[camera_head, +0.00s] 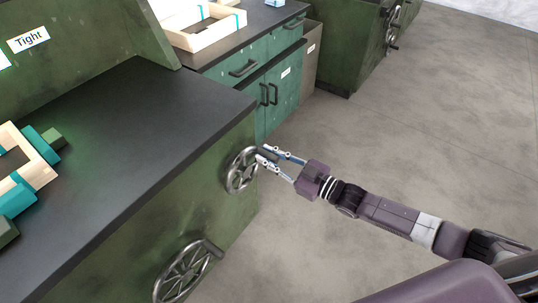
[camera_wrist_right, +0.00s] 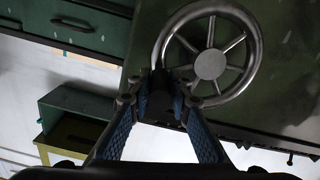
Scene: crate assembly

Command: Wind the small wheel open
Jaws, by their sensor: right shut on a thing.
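The small wheel (camera_head: 241,171) is a grey metal handwheel with spokes on the side of the green bench. It also shows in the right wrist view (camera_wrist_right: 210,64), with its dark crank handle (camera_wrist_right: 159,98) at the rim. My right gripper (camera_head: 262,153) comes in from the right and is shut on that handle. In the right wrist view its blue fingers lie on both sides of the handle. A larger handwheel (camera_head: 184,272) with its own handle sits lower and nearer on the same bench side. My left gripper is not in view.
The green bench's dark top (camera_head: 135,115) holds a pale frame (camera_head: 35,160) between teal and green blocks at the left. A teal cabinet (camera_head: 272,80) stands behind, with a pale crate on it. The grey floor (camera_head: 420,130) at right is clear.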

